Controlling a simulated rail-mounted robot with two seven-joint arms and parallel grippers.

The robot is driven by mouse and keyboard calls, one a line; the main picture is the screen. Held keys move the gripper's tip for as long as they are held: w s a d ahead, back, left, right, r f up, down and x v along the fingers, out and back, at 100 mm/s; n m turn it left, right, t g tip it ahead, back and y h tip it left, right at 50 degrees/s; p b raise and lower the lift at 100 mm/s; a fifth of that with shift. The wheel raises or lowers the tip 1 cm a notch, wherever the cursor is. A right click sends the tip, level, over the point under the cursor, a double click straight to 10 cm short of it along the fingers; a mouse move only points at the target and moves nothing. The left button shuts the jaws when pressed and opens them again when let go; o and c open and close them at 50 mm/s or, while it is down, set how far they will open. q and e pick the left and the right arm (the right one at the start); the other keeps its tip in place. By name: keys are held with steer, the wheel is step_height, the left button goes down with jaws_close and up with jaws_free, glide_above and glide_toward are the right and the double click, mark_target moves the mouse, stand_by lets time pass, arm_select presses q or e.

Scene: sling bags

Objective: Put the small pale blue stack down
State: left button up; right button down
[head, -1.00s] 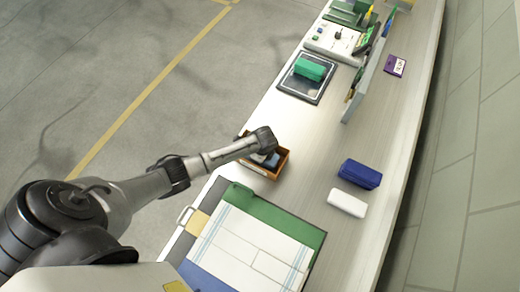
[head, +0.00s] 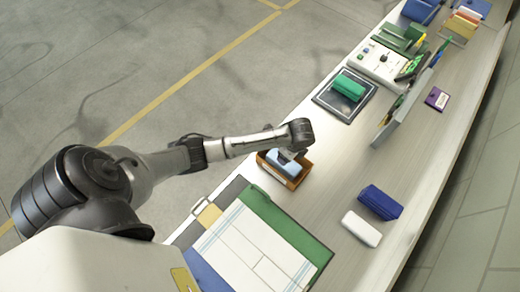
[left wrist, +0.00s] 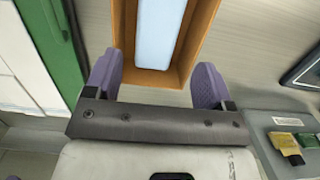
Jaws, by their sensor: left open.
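The small pale blue stack (head: 284,168) lies inside an orange-brown open box (head: 290,183) on the bench. In the left wrist view the stack (left wrist: 160,32) shows as a long pale block between the walls of the box (left wrist: 200,32). In the head view my left wrist is over the box and hides part of the stack. My right gripper is in neither view.
A green-edged folder with white sheets (head: 250,240) lies near the box. A dark blue case (head: 380,202) and a white block (head: 361,229) lie to the right. A black tray (head: 322,98) with a green block (head: 349,86) is farther back. The bench between is clear.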

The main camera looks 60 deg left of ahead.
arm_select(q)
steer(key=s+d+n, duration=0.2)
steer(key=s, duration=0.2)
steer(key=s+d+n+t+h, duration=0.1)
steer(key=s+d, duration=0.2)
steer(key=s, duration=0.2)
steer(key=s+d+n+t+h, duration=0.1)
steer(key=s+d+n, duration=0.1)
steer(key=s, duration=0.2)
steer(key=shift+s+d+f+n, duration=0.2)
steer(key=shift+s+d+n, duration=0.1)
steer(key=shift+s+d, duration=0.1)
steer(key=s+a+r+n+t, duration=0.2)
steer(key=s+r+n, duration=0.4)
steer(key=s, duration=0.5)
steer(key=shift+n, duration=0.7)
steer(key=shift+w, duration=0.1)
